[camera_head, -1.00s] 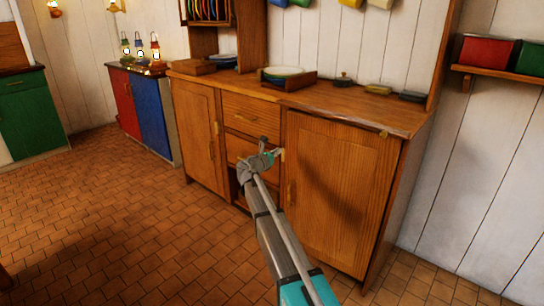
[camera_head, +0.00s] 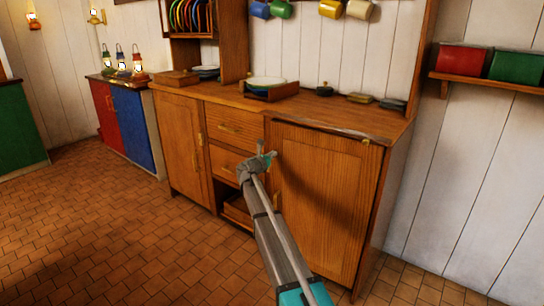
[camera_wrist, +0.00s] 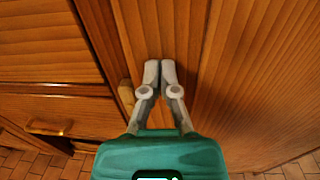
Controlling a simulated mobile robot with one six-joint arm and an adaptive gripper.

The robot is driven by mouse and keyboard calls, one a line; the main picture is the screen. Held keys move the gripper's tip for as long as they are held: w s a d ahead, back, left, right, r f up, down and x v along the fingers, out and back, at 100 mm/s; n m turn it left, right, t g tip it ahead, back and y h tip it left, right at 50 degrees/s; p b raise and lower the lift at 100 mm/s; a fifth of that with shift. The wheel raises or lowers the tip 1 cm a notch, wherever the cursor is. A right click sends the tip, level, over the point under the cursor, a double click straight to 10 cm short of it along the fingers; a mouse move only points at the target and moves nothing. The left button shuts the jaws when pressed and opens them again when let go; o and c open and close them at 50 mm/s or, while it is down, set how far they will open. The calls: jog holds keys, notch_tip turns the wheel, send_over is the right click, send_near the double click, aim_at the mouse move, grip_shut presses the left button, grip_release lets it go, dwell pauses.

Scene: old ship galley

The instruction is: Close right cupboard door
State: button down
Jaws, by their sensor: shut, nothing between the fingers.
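The right cupboard door (camera_head: 328,205) is a wooden panel at the right of the sideboard, below the countertop. It looks almost flush with its frame, with a dark line along its top edge; I cannot tell whether it is fully closed. In the wrist view, the door (camera_wrist: 250,75) fills the right side, and its brass handle (camera_wrist: 126,96) is just left of my fingers. My gripper (camera_head: 266,157) is shut and empty, in front of the door's left edge. In the wrist view, the fingertips (camera_wrist: 159,72) point at the door's left stile; contact is unclear.
Drawers (camera_head: 235,126) and an open lower compartment (camera_head: 236,211) lie left of the door, then the left cupboard door (camera_head: 180,150). Dishes and tins stand on the countertop (camera_head: 310,112). A wall shelf (camera_head: 490,80) is at the right. The tiled floor (camera_head: 100,230) is clear at left.

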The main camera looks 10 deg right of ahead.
jog(key=shift+m+g+h, duration=0.6)
jog(key=shift+g+h, duration=0.1)
jog(key=x, duration=0.4)
jog(key=shift+w, duration=0.5)
jog(key=shift+w+d+r, duration=0.15)
jog(key=shift+d, duration=0.2)
jog(key=shift+w, duration=0.1)
jog(key=shift+a, duration=0.15)
jog(key=shift+s+a, duration=0.35)
jog(key=v, duration=1.4)
jog(key=shift+s, duration=0.25)
